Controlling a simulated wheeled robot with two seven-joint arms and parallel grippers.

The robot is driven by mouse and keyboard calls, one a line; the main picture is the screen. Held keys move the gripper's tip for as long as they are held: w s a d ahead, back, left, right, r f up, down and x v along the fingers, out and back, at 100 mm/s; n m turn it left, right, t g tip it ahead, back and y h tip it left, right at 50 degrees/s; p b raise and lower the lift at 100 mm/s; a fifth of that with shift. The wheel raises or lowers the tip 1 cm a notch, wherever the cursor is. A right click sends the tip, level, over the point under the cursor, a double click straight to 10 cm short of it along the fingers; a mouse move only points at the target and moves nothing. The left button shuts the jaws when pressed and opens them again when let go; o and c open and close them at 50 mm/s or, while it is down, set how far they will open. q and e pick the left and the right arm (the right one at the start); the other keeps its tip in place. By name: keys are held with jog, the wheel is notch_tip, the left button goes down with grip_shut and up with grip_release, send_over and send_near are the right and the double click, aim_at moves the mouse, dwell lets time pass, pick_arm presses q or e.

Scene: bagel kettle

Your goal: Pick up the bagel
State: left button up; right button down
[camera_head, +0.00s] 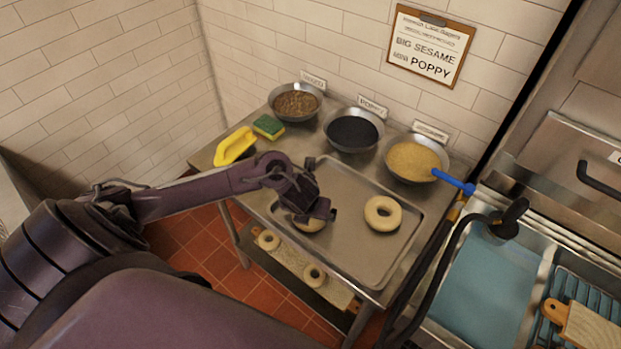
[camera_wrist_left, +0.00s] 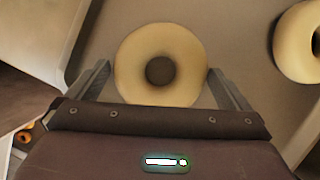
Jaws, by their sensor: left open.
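Two bagels lie on the metal tray (camera_head: 345,180). My left gripper (camera_head: 318,212) is over the left bagel (camera_head: 309,225), which it partly hides in the head view. In the left wrist view this bagel (camera_wrist_left: 135,62) sits between the two open fingers (camera_wrist_left: 160,85), its hole facing the camera. Whether the fingers touch it I cannot tell. The right bagel (camera_head: 382,213) lies uncovered on the tray, and it also shows at the right edge of the left wrist view (camera_wrist_left: 292,42). My right gripper is not in view.
Bowls of brown seeds (camera_head: 297,103), black seeds (camera_head: 352,131) and pale seeds (camera_head: 413,161) stand behind the tray. A yellow object (camera_head: 234,147) and a green sponge (camera_head: 268,127) lie at the left. More bagels (camera_head: 314,275) lie on boards below. A water basin (camera_head: 487,277) is at right.

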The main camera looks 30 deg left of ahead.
pick_arm(q)
jog(key=shift+w+f, duration=0.15)
jog(key=shift+f, duration=0.15)
jog(key=shift+c, duration=0.4)
jog(key=c, duration=0.6)
jog(key=shift+r, duration=0.15)
notch_tip(320, 180, up, 20)
jog(key=p, duration=0.8)
jog(key=shift+f, duration=0.2)
